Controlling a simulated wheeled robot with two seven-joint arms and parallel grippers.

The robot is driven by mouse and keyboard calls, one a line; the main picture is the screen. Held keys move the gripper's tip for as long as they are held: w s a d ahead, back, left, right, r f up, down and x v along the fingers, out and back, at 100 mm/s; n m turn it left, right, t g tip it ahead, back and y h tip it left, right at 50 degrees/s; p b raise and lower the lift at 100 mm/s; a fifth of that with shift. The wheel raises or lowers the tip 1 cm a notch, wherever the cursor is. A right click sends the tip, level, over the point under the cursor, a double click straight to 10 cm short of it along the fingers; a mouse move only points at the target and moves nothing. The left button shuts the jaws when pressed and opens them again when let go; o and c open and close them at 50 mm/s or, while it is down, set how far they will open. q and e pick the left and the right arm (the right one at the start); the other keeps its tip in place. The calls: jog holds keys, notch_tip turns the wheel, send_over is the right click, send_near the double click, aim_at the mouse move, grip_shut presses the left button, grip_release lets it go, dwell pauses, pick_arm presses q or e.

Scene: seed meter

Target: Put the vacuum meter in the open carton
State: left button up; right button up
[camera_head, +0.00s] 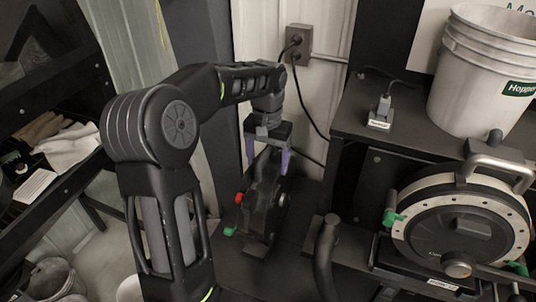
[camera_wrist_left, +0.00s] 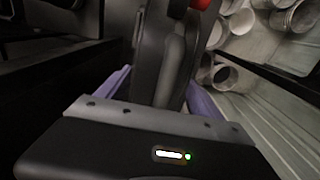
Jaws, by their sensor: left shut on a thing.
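A dark meter (camera_head: 262,205) with a red knob and a green tab shows edge-on near the middle of the head view; I take it to be the vacuum meter. My left gripper (camera_head: 268,158) comes down on it from above, its purple fingers shut on either side of its upper part. The left wrist view also shows the meter (camera_wrist_left: 165,60) between the purple fingers, with red at its top edge. I cannot tell whether its underside touches the dark surface below. No open carton can be made out. My right gripper is not in view.
A second round meter (camera_head: 462,228) with a pale ring and handle stands at the right. A white bucket (camera_head: 485,75) and a small labelled device (camera_head: 381,113) are on the dark shelf (camera_head: 405,140). A shelf with cloths (camera_head: 75,146) is at the left, with pale containers (camera_head: 52,280) below.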

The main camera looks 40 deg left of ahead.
pick_arm(q)
jog(key=shift+r, duration=0.1)
jog(key=shift+f+p, duration=0.3)
jog(key=shift+f, duration=1.6)
jog(key=o, duration=2.1)
jog(key=shift+f, duration=0.15)
notch_tip(320, 180, up, 12)
jog(key=shift+r, duration=0.15)
jog(key=shift+c, duration=0.2)
